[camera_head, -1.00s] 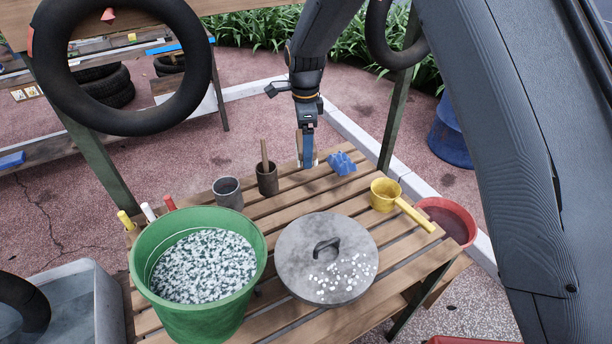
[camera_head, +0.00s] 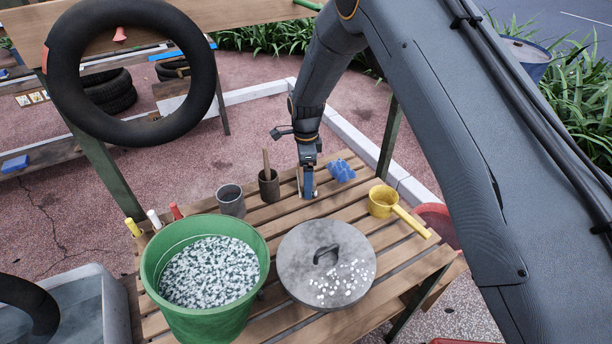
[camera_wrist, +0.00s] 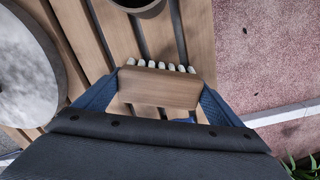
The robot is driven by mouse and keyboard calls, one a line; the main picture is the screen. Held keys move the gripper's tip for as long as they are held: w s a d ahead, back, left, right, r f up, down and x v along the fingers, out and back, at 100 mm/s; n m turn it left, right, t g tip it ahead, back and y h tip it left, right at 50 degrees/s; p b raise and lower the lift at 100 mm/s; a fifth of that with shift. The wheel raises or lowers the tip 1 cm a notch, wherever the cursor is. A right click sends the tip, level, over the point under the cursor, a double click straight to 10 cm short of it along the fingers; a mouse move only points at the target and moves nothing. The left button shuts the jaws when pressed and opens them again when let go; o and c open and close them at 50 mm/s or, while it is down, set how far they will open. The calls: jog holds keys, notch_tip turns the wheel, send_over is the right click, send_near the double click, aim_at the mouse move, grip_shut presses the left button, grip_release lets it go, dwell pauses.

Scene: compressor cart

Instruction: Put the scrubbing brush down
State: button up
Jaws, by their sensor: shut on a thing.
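The scrubbing brush (camera_wrist: 158,88) has a wooden back and a row of white bristles along one edge. In the wrist view it sits between the two blue fingers of my gripper (camera_wrist: 160,100), which is shut on it. In the head view my gripper (camera_head: 307,186) points down at the slatted wooden table (camera_head: 290,212), between the dark cup with a wooden handle and the blue crumpled cloth. The brush is low, at or just above the slats; I cannot tell whether it touches them. My fingers largely hide it in the head view.
A dark cup (camera_head: 269,188) with a stick stands close left of my gripper, a grey cup (camera_head: 231,203) beyond it. A blue cloth (camera_head: 341,170) lies close right. A yellow dipper (camera_head: 384,202), round lid (camera_head: 326,262) and green tub (camera_head: 205,325) stand nearer. Slats between them are bare.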

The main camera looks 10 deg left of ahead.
jog(key=shift+f, duration=0.1)
jog(key=o, duration=1.2)
notch_tip(320, 180, up, 12)
jog(key=b, duration=0.4)
jog(key=s+d+r+n, duration=0.2)
jog(key=s+d+n, duration=0.15)
jog(key=d, duration=0.45)
jog(key=s+d+r+n, duration=0.2)
jog(key=s+d+n, duration=0.15)
jog(key=d, duration=0.55)
jog(key=s+d+n, duration=0.2)
jog(key=s+d, duration=0.2)
jog(key=s, duration=0.2)
jog(key=s+d+n, duration=0.3)
jog(key=s+d, duration=0.2)
jog(key=s, duration=0.1)
jog(key=s+d+n+t, duration=0.1)
jog(key=s+d+n, duration=0.2)
jog(key=s, duration=0.3)
jog(key=shift+d+f, duration=0.1)
jog(key=shift+d, duration=0.55)
